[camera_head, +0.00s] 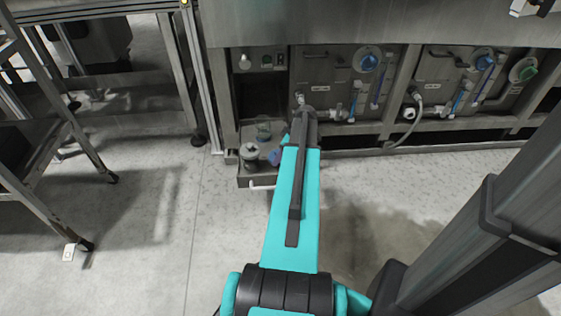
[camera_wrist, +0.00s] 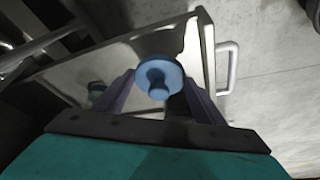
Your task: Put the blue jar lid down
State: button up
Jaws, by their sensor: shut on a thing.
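In the wrist view, the blue jar lid (camera_wrist: 158,66) is a round light-blue disc with a knob at its middle. My gripper (camera_wrist: 159,79) is shut on it, one dark finger on each side. The lid is over the pulled-out metal drawer (camera_wrist: 207,52), near its handle side; I cannot tell whether it touches anything below. In the head view, the drawer (camera_head: 246,183) is low at the machine's front, and my arm hides most of my gripper and the lid.
A jar-like thing with a dark knob (camera_head: 252,150) and a bluish clear one (camera_head: 264,130) stand in the drawer. The drawer handle (camera_wrist: 229,66) sticks out. Machine panels with valves (camera_head: 369,63) and a hose are to the right. A metal rack (camera_head: 45,160) stands left, with open floor between.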

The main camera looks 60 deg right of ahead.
jog(key=shift+f+b, duration=0.55)
jog(key=shift+f, duration=1.75)
jog(key=shift+f, duration=0.1)
jog(key=o, duration=0.7)
jog(key=shift+o, duration=0.2)
jog(key=p+v, duration=0.3)
jog(key=v, duration=0.9)
notch_tip(320, 180, up, 14)
jog(key=p, duration=0.9)
